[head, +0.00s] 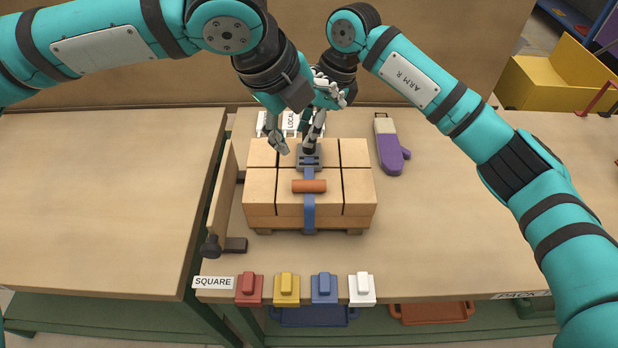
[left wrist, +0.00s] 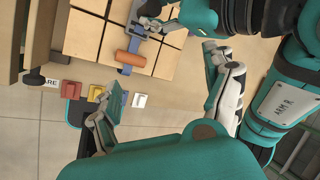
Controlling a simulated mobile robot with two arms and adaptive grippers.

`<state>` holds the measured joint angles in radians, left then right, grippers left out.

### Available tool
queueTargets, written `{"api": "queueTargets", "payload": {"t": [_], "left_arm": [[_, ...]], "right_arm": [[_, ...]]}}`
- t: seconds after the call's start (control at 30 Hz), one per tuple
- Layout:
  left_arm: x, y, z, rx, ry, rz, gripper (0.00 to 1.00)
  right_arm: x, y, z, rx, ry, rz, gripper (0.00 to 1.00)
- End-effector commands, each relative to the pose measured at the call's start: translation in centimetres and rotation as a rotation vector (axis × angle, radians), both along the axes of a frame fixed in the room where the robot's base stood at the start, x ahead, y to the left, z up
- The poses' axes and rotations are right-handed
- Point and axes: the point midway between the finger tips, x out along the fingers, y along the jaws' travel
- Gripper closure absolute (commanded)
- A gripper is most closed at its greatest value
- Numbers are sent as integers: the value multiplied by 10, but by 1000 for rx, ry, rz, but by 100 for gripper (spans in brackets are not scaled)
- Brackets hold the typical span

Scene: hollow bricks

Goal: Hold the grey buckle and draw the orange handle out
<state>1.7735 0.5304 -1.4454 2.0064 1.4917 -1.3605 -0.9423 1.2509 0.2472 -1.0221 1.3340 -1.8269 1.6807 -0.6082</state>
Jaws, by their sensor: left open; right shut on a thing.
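A grey buckle (head: 309,163) sits on a blue strap (head: 309,212) that runs over a block of tan bricks (head: 260,187). The orange handle (head: 309,186) lies across the strap just in front of the buckle; it also shows in the left wrist view (left wrist: 130,58). My right gripper (head: 310,148) is shut on the buckle from behind; its fingertips are partly hidden. My left gripper (head: 305,118) is open and empty, above the rear of the bricks, overlapping the right gripper in the head view. In the left wrist view its fingers (left wrist: 163,70) are spread apart, with the handle beyond them.
Red (head: 249,289), yellow (head: 287,289), blue (head: 324,289) and white (head: 362,289) pieces line the table's front edge beside a SQUARE label (head: 214,282). An upright board (head: 223,190) stands left.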

Motion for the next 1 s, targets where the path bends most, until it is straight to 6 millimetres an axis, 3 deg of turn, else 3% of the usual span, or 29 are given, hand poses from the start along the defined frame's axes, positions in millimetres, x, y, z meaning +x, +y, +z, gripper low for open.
{"api": "queueTargets", "payload": {"t": [0.1, 0.3, 0.53, 1.0], "left_arm": [[-24, -5, -24, 266, -71, -273, 15], [-40, -6, -37, 505, -129, -527, 15], [-36, -5, -54, 551, -136, -577, 15], [-3, -5, -134, 548, -135, -573, 15]], "right_arm": [[0, 0, 0, -1, 0, 0, 98], [0, 0, -1, -1, 0, -1, 98], [0, 0, -1, -1, 1, -1, 98], [0, 0, 0, -1, 1, 0, 98]]}}
